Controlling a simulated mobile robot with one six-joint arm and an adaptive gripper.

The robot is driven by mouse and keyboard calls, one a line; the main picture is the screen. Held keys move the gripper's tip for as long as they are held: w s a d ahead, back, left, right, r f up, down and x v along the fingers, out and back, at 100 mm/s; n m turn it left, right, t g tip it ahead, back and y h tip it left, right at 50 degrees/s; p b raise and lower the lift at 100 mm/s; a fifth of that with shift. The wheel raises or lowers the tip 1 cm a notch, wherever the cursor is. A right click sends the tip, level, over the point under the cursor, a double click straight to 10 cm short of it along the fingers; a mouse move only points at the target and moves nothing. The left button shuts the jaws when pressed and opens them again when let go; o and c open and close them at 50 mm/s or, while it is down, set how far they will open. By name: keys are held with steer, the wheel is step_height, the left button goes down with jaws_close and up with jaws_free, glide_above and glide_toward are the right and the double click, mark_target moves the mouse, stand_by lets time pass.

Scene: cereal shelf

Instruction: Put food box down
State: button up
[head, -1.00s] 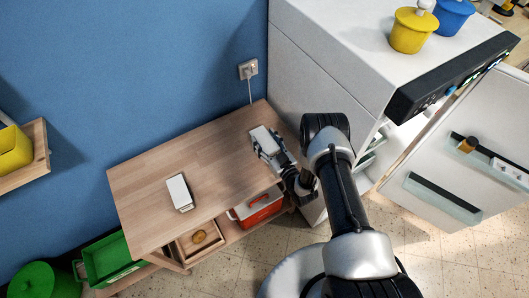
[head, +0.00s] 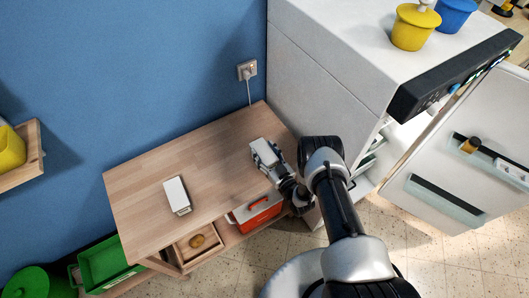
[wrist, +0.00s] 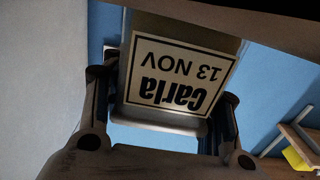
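A food box (wrist: 180,72) with a label reading "Carla 13 NOV" sits between my gripper's two fingers in the wrist view, upside down in that picture. In the head view the same white box (head: 264,152) is at the right end of the wooden table (head: 215,150). My gripper (head: 272,160) is closed around it there; in the wrist view the fingers (wrist: 165,115) flank the box on both sides. Whether the box's underside touches the tabletop is hard to tell. A second white box (head: 176,195) lies on the left half of the table.
An open white fridge (head: 330,70) stands right of the table, with yellow (head: 414,27) and blue (head: 453,14) pots on top. A red-and-white cooler (head: 257,209) and a wooden tray (head: 198,244) are below the tabletop. The table's middle is clear.

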steer(key=o, duration=0.5)
steer(key=shift+c, duration=0.2)
steer(key=shift+r, duration=0.15)
steer(key=p+v, duration=0.2)
steer(key=v, duration=1)
